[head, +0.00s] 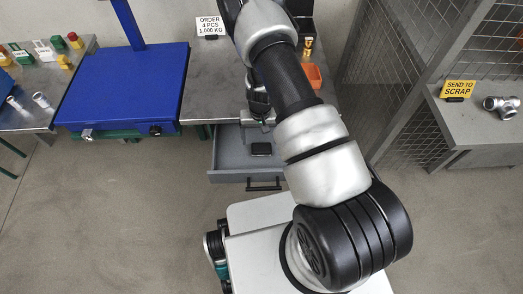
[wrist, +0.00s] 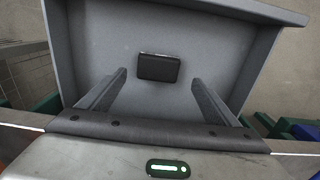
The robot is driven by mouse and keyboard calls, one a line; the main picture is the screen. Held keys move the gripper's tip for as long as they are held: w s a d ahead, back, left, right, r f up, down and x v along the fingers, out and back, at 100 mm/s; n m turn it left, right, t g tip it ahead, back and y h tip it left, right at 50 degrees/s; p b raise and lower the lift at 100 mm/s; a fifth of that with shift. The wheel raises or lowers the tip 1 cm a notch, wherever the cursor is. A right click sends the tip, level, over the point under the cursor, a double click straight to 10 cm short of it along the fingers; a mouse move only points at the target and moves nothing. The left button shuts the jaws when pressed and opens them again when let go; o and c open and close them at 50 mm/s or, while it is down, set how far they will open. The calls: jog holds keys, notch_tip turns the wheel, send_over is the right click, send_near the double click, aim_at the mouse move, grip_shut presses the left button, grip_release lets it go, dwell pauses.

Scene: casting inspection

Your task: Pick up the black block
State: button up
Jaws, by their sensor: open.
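The black block (head: 261,149) lies flat on the floor of an open grey drawer (head: 228,162) under the steel table. In the wrist view the black block (wrist: 158,67) shows whole, near the middle of the drawer (wrist: 95,40). My gripper (wrist: 160,80) is open and empty, with its two fingers pointing into the drawer on either side of the block's line. I cannot tell how far above the block the fingertips are. In the head view my gripper (head: 265,122) is small and partly hidden by my arm, over the back of the drawer.
A blue platform scale (head: 125,90) stands left of the drawer. The steel table (head: 212,85) carries an order sign (head: 210,26) and an orange bin (head: 313,76). A wire mesh partition (head: 385,80) stands at the right, with a scrap table (head: 480,125) beyond it. The drawer walls surround the block.

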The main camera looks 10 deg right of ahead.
aim_at(261, 147)
notch_tip(261, 147, down, 6)
jog(key=shift+s+d+r+b, duration=0.15)
jog(key=shift+b, duration=0.55)
jog(key=shift+r, duration=0.1)
jog(key=c, duration=1.2)
